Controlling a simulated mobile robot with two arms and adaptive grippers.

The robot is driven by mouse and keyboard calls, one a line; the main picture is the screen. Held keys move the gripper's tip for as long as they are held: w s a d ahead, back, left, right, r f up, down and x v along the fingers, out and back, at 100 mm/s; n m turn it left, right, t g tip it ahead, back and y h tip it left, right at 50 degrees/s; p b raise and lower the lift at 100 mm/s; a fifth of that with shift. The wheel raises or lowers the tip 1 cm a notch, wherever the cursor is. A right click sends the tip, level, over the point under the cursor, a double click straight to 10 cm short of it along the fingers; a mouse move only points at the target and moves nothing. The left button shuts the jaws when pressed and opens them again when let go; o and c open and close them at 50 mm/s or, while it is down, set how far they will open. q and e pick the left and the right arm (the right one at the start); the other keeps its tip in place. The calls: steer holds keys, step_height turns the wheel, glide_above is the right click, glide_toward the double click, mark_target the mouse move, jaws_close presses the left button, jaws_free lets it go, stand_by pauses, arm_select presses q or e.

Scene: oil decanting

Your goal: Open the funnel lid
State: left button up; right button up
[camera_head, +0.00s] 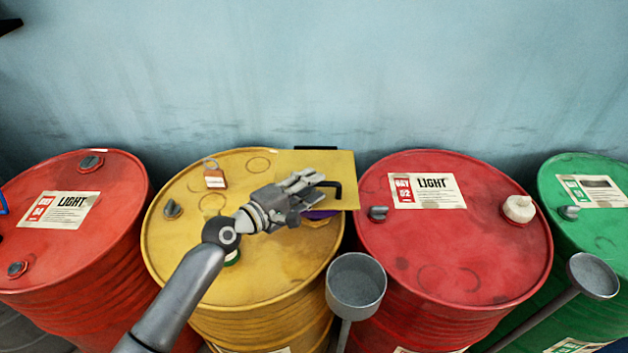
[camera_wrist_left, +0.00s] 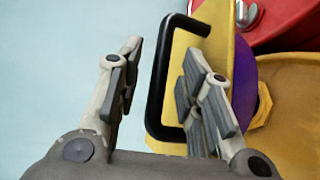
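The funnel lid (camera_head: 345,165) is a flat yellow plate at the right rear of the yellow barrel (camera_head: 185,255). Its black bar handle (camera_head: 338,188) also shows in the left wrist view (camera_wrist_left: 157,85). A purple part (camera_head: 318,214) shows just below the lid, largely hidden. My left gripper (camera_head: 312,182) is at the handle, over the lid. In the left wrist view its two fingers (camera_wrist_left: 160,88) are spread apart, with part of the handle in the gap between them. The fingers do not look closed on it. My right gripper is not in view.
Red barrels stand left (camera_head: 110,235) and right (camera_head: 440,260) of the yellow one, with a green barrel (camera_head: 600,165) at far right. A padlock-like tag (camera_head: 214,178) lies on the yellow barrel. A blue wall is behind.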

arm_select(q)
steer(key=shift+w+d+f, duration=0.1)
steer(key=shift+w+d, duration=0.4)
steer(key=shift+d, duration=0.05)
jaws_close()
